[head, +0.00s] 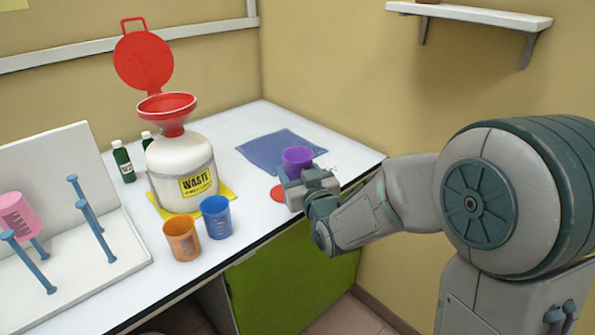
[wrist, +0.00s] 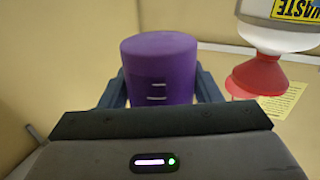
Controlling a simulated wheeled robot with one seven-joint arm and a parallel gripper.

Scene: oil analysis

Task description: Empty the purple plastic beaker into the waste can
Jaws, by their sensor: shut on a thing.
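The purple beaker (head: 297,157) is held upright, open end up, near the front edge of the bench's right part. My gripper (head: 300,180) is shut on it. In the wrist view, which is upside down, the beaker (wrist: 160,70) sits between the two fingers with its flat base in sight and only wall behind it, so it looks clear of the bench. Its contents cannot be seen. The white waste can (head: 182,165) stands to the left, with a red funnel (head: 167,110) on top and its round red lid (head: 143,62) swung up. The funnel also shows in the wrist view (wrist: 265,75).
An orange beaker (head: 181,240) and a blue beaker (head: 216,217) stand in front of the can. Green bottles (head: 122,162) stand behind it. A white rack (head: 85,250) with blue pegs and a pink beaker (head: 17,215) is at left. A blue mat (head: 265,150) lies behind my gripper.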

